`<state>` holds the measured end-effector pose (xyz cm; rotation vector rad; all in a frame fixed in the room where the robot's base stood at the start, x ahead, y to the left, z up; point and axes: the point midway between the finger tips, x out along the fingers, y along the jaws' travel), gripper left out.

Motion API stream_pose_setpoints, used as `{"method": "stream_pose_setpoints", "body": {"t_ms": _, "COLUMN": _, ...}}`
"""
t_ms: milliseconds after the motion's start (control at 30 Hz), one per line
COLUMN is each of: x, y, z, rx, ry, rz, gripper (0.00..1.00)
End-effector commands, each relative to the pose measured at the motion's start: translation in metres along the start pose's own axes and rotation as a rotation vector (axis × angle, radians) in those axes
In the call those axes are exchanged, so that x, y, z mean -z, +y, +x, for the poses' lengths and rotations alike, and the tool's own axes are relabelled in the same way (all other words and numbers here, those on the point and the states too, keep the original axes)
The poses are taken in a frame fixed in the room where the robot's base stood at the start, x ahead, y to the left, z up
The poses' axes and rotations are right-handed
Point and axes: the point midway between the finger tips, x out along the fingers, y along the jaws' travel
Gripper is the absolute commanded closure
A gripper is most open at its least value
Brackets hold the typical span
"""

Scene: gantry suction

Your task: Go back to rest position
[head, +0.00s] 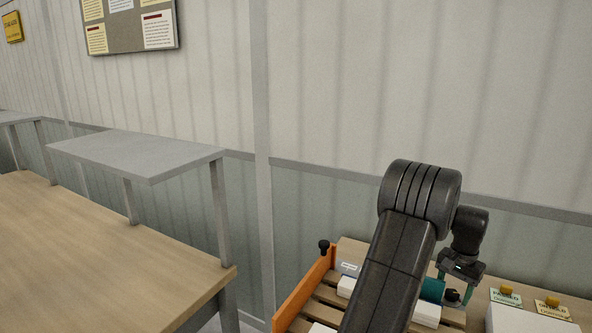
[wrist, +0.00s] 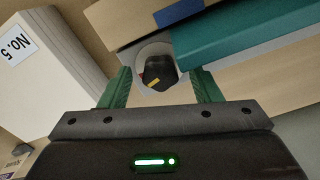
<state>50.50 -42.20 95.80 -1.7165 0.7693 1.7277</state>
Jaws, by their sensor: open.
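My gripper (head: 459,284) is at the lower right of the head view, low over a slatted wooden surface. In the wrist view my gripper (wrist: 162,72) has its two green fingers apart. A black rounded piece with a yellow mark (wrist: 158,72) lies between the fingers, in front of a pale round shape. Gaps seem to show on both sides of it. A dark piece (head: 453,296) also shows by the fingers in the head view. A teal block (wrist: 240,35) is beyond the right finger. My arm hides part of the slatted surface.
A white box marked No. 5 (wrist: 45,75) stands close left in the wrist view. An orange rail (head: 303,291) edges the slatted surface. Signs (head: 505,297) stand at right. A wooden table (head: 90,265) with a grey shelf (head: 135,152) is at left. A wall stands behind.

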Motion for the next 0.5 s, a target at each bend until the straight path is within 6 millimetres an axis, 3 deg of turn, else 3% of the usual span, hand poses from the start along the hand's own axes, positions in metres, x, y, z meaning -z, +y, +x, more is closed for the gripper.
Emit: {"method": "stream_pose_setpoints", "body": {"t_ms": 500, "x": 0.0012, "y": 0.0003, "z": -0.0025, "rx": 0.002, "ry": 0.006, "rz": 0.432, "gripper": 0.43}}
